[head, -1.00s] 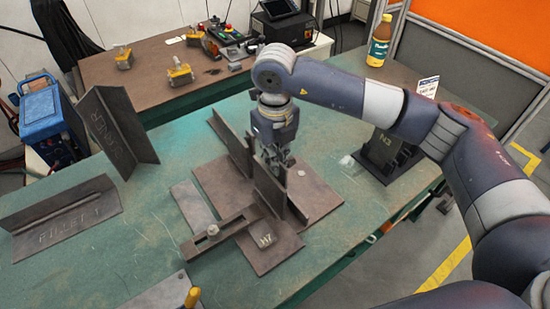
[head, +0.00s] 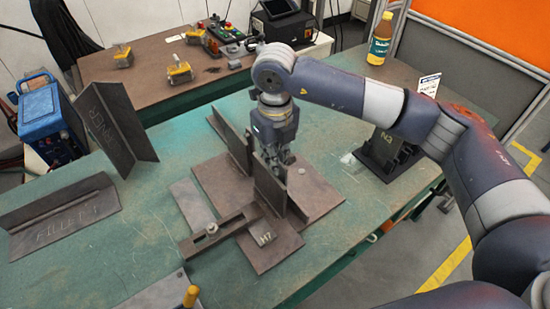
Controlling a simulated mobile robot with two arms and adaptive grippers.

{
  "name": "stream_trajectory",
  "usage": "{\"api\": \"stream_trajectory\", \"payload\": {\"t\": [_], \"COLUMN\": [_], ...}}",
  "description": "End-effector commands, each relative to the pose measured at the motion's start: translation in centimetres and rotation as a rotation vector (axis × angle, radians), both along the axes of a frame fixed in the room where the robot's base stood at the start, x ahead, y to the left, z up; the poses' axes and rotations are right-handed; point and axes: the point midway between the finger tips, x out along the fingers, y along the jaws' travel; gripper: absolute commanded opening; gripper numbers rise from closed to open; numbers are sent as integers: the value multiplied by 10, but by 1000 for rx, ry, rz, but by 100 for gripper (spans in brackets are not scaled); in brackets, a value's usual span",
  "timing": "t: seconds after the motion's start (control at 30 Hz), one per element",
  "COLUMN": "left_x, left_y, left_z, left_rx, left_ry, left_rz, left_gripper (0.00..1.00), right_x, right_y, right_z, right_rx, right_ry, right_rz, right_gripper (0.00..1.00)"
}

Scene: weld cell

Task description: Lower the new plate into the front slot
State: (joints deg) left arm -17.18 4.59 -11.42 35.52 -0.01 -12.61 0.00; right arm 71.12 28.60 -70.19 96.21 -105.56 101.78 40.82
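The front upright plate (head: 268,186), dark steel, stands on edge over the flat base plate (head: 322,196) of the fixture in the head view. I take it to be the new plate. My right gripper (head: 274,159) points down at its top edge, with the fingers closed about it. The fingertips are partly hidden behind the plate. The plate's lower edge is at or very near the base; I cannot tell whether it is seated in the front slot, which is hidden. A second upright plate (head: 231,143) stands behind, to the left. My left gripper is out of view.
Angle pieces (head: 122,130) (head: 62,215) stand left on the green table (head: 130,255). A dark stand (head: 385,150) is close on the right.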

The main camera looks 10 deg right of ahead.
Motion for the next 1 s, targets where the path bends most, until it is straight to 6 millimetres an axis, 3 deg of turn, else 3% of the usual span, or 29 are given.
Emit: {"api": "stream_trajectory", "payload": {"t": [0.27, 0.3, 0.4, 0.77, 1.0], "left_x": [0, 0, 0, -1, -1], "left_y": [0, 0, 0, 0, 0], "left_z": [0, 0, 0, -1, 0], "left_rx": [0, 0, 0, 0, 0], "left_ry": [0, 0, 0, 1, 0], "left_rz": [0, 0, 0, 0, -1], "left_gripper": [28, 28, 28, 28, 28], "right_x": [1, 1, 1, 0, 1], "right_y": [0, 0, 0, 0, 0], "right_z": [1, 1, 1, 2, 41], "right_rx": [1, 1, 1, 0, 1], "right_ry": [-3, -3, -3, 0, -6], "right_rz": [0, 0, 0, 0, 0], "right_gripper": [0, 11, 28, 28, 28]}}
